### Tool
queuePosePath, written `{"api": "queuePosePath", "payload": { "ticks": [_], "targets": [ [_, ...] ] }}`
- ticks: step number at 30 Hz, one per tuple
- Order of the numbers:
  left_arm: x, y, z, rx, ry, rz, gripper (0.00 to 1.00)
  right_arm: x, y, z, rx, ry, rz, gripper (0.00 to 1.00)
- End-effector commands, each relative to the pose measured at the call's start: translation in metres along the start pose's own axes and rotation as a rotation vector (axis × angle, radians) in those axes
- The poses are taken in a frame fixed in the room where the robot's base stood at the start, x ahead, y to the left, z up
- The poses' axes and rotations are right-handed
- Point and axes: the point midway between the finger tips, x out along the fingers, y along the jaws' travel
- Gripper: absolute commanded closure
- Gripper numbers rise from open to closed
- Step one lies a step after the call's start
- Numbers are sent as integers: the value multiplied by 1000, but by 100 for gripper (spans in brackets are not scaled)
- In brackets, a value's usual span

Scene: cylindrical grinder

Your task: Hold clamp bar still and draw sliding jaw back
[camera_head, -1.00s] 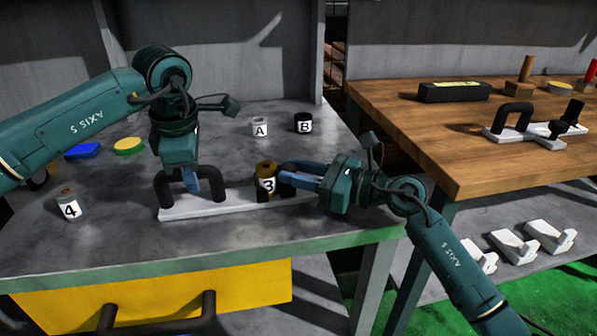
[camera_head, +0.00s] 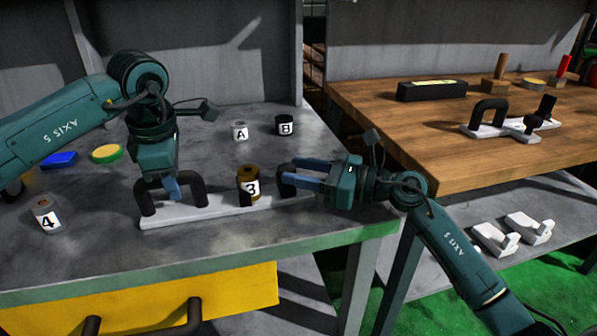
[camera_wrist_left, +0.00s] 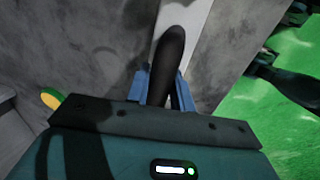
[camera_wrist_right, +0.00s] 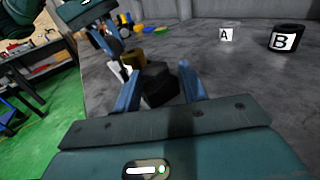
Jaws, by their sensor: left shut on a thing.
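The white clamp bar (camera_head: 219,209) lies flat near the front of the grey workbench. My left gripper (camera_head: 172,188) is shut on the black arched handle (camera_head: 148,198) at its left end; that handle also shows between the fingers in the left wrist view (camera_wrist_left: 170,70). The black sliding jaw (camera_head: 287,184) is at the bar's right end. My right gripper (camera_head: 300,178) has its fingers either side of a black block of the jaw (camera_wrist_right: 158,85); whether they press on it is unclear. A brown cylinder labelled 3 (camera_head: 248,184) stands at the bar, with a gap to the jaw.
Pots A (camera_head: 240,131) and B (camera_head: 286,125) stand behind, and pot 4 (camera_head: 46,216) at the left. A wooden table (camera_head: 400,125) on the right carries another clamp (camera_head: 500,128). Below the bench front is a yellow drawer (camera_head: 120,304).

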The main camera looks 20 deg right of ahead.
Motion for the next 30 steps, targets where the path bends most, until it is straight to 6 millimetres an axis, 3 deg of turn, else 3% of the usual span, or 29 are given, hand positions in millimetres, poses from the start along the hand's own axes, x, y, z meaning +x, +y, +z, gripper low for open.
{"api": "queuePosePath", "payload": {
  "ticks": [3, 14, 30],
  "targets": [
    [0, 1, -2, -5, 7, 1, 100, 0, 1, 0, 0, 0, 2, 48],
    [0, 1, -2, -5, 8, 2, 100, -7, 2, 0, 0, 1, 4, 48],
    [0, 1, -2, -4, 8, 2, 100, -107, 1, -1, 1, 2, 3, 48]
  ]
}}
